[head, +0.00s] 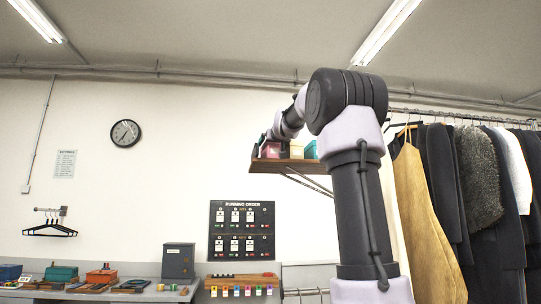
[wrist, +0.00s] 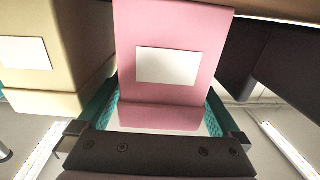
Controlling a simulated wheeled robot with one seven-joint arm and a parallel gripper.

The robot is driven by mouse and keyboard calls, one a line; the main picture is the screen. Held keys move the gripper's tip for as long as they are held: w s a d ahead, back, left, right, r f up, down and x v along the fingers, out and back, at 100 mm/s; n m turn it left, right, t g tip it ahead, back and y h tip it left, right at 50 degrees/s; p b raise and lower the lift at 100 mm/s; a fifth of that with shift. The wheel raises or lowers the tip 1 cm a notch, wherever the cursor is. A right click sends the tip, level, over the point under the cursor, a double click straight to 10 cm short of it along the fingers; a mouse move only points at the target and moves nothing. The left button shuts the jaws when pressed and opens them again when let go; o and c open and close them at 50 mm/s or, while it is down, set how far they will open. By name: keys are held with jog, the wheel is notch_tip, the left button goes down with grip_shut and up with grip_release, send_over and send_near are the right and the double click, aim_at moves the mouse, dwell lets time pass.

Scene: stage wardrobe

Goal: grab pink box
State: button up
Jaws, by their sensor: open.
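The pink box (head: 271,151) sits at the left end of a wall shelf (head: 262,166) in the head view. In the wrist view the pink box (wrist: 205,88), with a white label, fills the middle. My gripper (wrist: 162,104) is open, its teal-padded fingers showing on either side of the box's near end. The left finger shows in the gap between the pink box and a cream box. I cannot tell whether either finger touches the pink box. In the head view my gripper is mostly hidden behind my arm, close to the shelf's left end.
The cream box (head: 295,150) stands right beside the pink one, also at left in the wrist view (wrist: 45,100). A clothes rail with garments (head: 428,210) is at right; a cluttered bench (head: 150,294) is lower left.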

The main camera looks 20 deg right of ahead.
jog(key=c, duration=1.4)
jog(key=shift+c, duration=0.2)
